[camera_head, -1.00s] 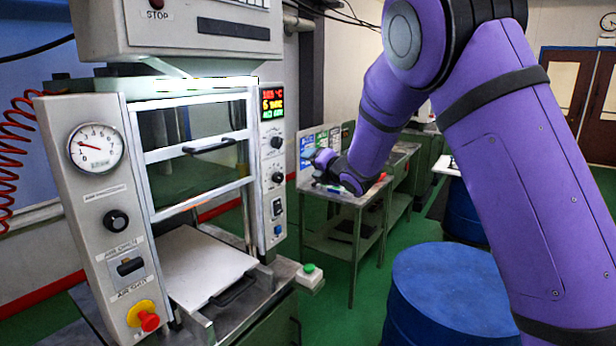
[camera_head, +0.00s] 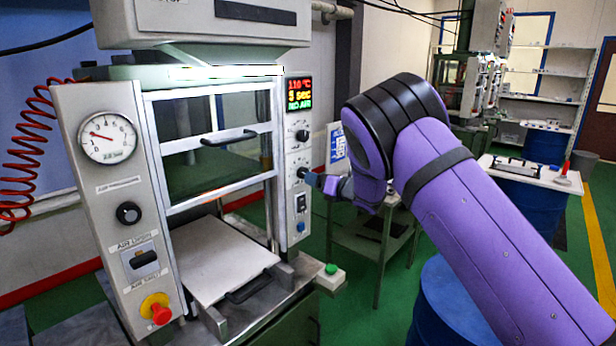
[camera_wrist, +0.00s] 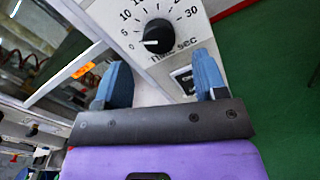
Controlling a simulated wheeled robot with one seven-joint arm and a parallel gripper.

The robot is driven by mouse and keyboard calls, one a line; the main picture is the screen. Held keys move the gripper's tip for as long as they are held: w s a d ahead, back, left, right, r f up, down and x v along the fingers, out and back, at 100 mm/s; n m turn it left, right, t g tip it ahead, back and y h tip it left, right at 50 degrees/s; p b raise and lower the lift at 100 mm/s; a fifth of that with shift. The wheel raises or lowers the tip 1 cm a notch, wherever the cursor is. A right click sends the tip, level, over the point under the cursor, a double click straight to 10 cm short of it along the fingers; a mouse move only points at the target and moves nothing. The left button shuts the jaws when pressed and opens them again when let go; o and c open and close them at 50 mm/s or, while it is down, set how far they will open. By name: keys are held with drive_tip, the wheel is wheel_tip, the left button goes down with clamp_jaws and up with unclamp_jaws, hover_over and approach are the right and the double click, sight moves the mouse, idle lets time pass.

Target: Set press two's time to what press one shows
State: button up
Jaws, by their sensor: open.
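The near press (camera_head: 120,180) has a display (camera_head: 299,93) that appears to read 110 °C, 5 sec, NO AIR. I cannot tell whether it is press one or two. Its time knob (camera_wrist: 158,36) is black, on a dial marked 0 to 30 sec; the white pointer lies on its left side, towards 0. My gripper (camera_head: 312,179) is at the right panel by the lower of two knobs. In the wrist view my gripper (camera_wrist: 160,62) is open, its blue fingers either side and just short of the knob, with nothing between them. Contact is not visible.
A second press (camera_head: 480,75) stands at the back right; its display is unreadable. The upper panel knob (camera_head: 302,135) sits just above my gripper. A green button box (camera_head: 331,271), a side table (camera_head: 360,240) and a blue drum (camera_head: 440,300) stand nearby.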

sight(302, 173)
drive_tip(key=shift+x, duration=2.5)
drive_tip(key=c, duration=0.9)
